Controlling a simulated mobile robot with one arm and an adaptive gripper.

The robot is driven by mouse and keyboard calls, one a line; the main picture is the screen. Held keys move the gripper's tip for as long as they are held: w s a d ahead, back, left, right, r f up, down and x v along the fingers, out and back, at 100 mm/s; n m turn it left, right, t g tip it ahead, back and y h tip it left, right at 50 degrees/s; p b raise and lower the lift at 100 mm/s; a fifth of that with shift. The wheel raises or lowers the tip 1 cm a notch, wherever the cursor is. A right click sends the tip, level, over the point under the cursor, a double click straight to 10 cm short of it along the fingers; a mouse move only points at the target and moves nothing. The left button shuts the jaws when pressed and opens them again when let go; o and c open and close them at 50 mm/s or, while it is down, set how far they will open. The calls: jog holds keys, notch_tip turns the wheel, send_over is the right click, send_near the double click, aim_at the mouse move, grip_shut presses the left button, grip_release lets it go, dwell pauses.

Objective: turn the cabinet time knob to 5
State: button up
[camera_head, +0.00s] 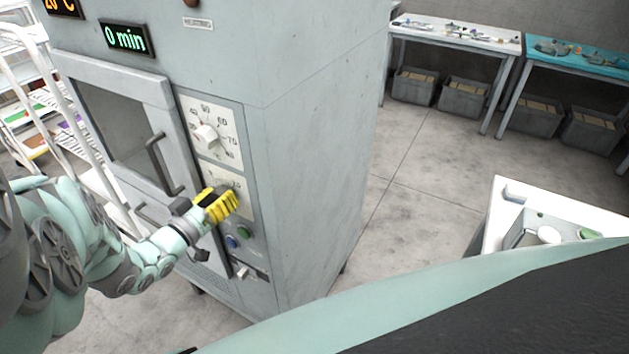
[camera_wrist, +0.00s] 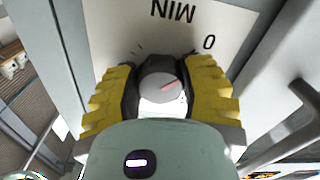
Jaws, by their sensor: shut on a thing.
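The grey cabinet (camera_head: 315,150) stands in the middle of the head view. Its green display (camera_head: 125,39) reads 0 min. The time knob (camera_wrist: 162,88) is a round grey knob with a red pointer line, seen in the wrist view on a white dial plate (camera_wrist: 225,15) marked MIN and 0, upside down there. My gripper (camera_wrist: 160,85) has its yellow fingers on both sides of the knob and is shut on it. In the head view my gripper (camera_head: 220,205) covers the knob and most of the lower dial. The exact number under the pointer cannot be read.
Above my gripper is the temperature knob (camera_head: 205,136) on its own dial. Below are a blue button (camera_head: 231,242), a green button (camera_head: 244,231) and a small switch (camera_head: 243,271). The door handle (camera_head: 165,165) is close on the left. The floor right of the cabinet is clear.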

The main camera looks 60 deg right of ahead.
jog(key=shift+m, duration=0.3)
jog(key=m+p, duration=0.2)
jog(key=m, duration=0.7)
jog(key=shift+f, duration=0.25)
jog(key=m+b, duration=0.3)
jog(key=m, duration=0.1)
jog(key=shift+f, duration=0.15)
jog(key=m+b, duration=0.3)
jog(key=shift+w, duration=0.15)
jog(key=shift+m, duration=0.5)
jog(key=shift+r, duration=0.25)
jog(key=o, duration=1.2)
jog(key=shift+r, duration=0.15)
